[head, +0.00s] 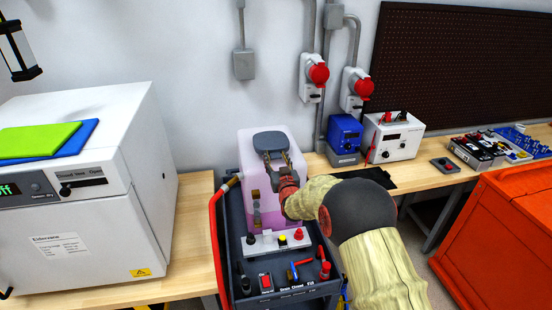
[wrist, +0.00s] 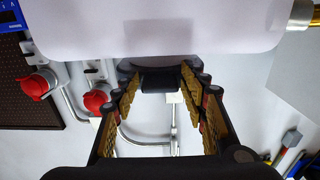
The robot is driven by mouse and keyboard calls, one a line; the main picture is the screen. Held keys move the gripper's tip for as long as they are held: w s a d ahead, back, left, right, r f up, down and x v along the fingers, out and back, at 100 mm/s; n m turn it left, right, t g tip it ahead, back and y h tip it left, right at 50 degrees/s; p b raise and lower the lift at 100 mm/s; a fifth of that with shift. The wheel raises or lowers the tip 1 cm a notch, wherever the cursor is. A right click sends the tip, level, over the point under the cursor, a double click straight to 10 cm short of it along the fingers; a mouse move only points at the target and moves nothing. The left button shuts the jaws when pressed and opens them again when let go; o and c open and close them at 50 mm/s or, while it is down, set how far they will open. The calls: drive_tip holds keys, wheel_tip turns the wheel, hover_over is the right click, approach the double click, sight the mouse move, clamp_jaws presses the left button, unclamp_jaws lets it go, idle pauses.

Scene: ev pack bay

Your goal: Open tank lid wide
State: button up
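The tank (head: 259,213) is a translucent white box with pink liquid, standing on a dark cart. Its dark grey lid (head: 270,141) sits at the top of the tank; I cannot tell how far it is tilted. My gripper (head: 275,157) is at the near edge of the lid. In the wrist view, my gripper (wrist: 161,76) has its gold pads on both sides of a dark tab of the lid (wrist: 160,80), seemingly touching it. The pale tank body (wrist: 90,30) fills the top of that view. My gripper and arm hide part of the tank's right side.
A white oven (head: 65,200) with green and blue mats stands at left. Red sockets (head: 318,75) are on the wall. Blue (head: 344,136) and white (head: 398,138) instruments stand on the bench. An orange crate (head: 500,225) is at right. A control panel (head: 290,275) is on the cart.

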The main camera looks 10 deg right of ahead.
drive_tip(key=shift+r, duration=0.3)
clamp_jaws()
